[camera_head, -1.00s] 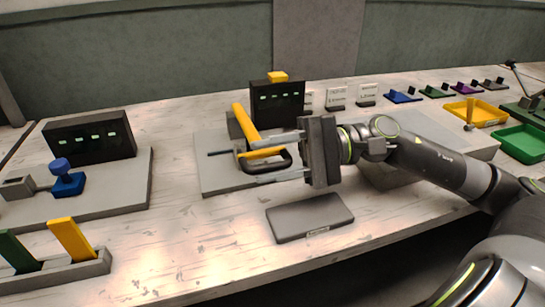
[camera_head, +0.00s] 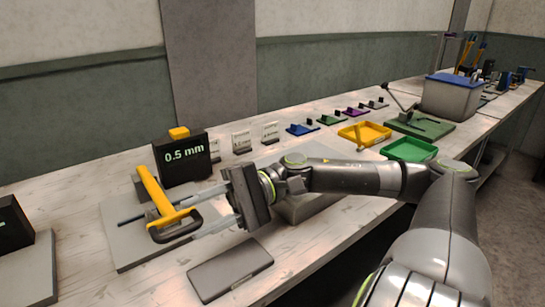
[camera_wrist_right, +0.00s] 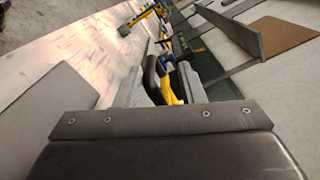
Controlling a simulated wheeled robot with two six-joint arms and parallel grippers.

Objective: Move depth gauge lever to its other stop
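The depth gauge has a grey base plate (camera_head: 125,250), a black display (camera_head: 185,160) reading "0.5 mm" and a yellow lever (camera_head: 158,192) with a black loop handle (camera_head: 178,232). The lever leans with its lower end toward the front right. My right gripper (camera_head: 207,222) reaches in from the right, its fingers apart at the handle end. In the right wrist view the black handle (camera_wrist_right: 151,76) and yellow lever (camera_wrist_right: 168,90) show between the two fingers (camera_wrist_right: 165,92). Whether a finger touches them is unclear. My left gripper is not in view.
A dark grey flat block (camera_head: 230,270) lies just in front of the gauge. White labelled cards (camera_head: 241,141), a yellow tray (camera_head: 365,134) and a green tray (camera_head: 408,149) stand to the right. Another black display (camera_head: 14,224) is at the left edge.

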